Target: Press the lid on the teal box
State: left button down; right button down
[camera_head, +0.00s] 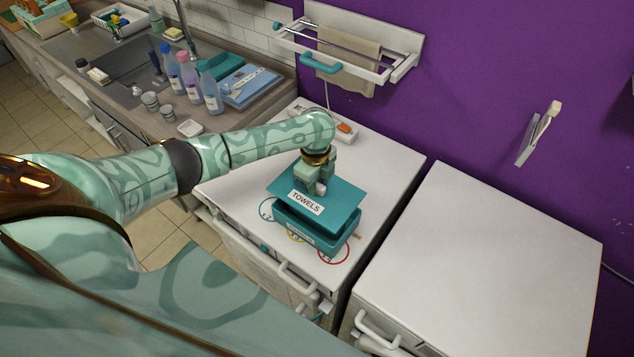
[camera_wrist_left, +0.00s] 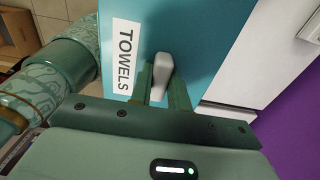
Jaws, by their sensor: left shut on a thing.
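The teal box (camera_head: 303,237) stands on the white appliance top, below and in front of my left gripper. The teal lid (camera_head: 342,193), labelled TOWELS, lies tilted over the box, with a dark gap between lid and box at the front. In the left wrist view the lid (camera_wrist_left: 205,30) fills the upper middle, with a whitish knob (camera_wrist_left: 160,75) on it. My left gripper (camera_head: 318,188) is shut on the lid's knob; its fingers also show in the left wrist view (camera_wrist_left: 160,85). Whether the lid touches the box at the back is hidden. My right gripper is not seen.
The box's white appliance (camera_head: 385,150) has coloured circles printed near the box. A second white appliance (camera_head: 490,260) with a bare top stands to the right across a narrow gap. A wall rail with a towel (camera_head: 348,60) hangs behind. Bottles (camera_head: 190,80) stand on the left counter.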

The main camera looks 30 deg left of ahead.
pick_arm(q)
jog(key=shift+r+p, duration=0.1)
jog(key=shift+p, duration=0.35)
jog(key=shift+f+b, duration=2.05)
jog(key=shift+f, duration=1.55)
jog(key=shift+p, duration=0.7)
jog(key=shift+f+b, duration=0.4)
jog(key=shift+f, duration=0.15)
jog(key=c, duration=1.3)
grip_release()
jog(key=shift+o, duration=0.2)
notch_tip(320, 180, up, 16)
jog(key=p, duration=0.5)
jog(key=shift+r, duration=0.2)
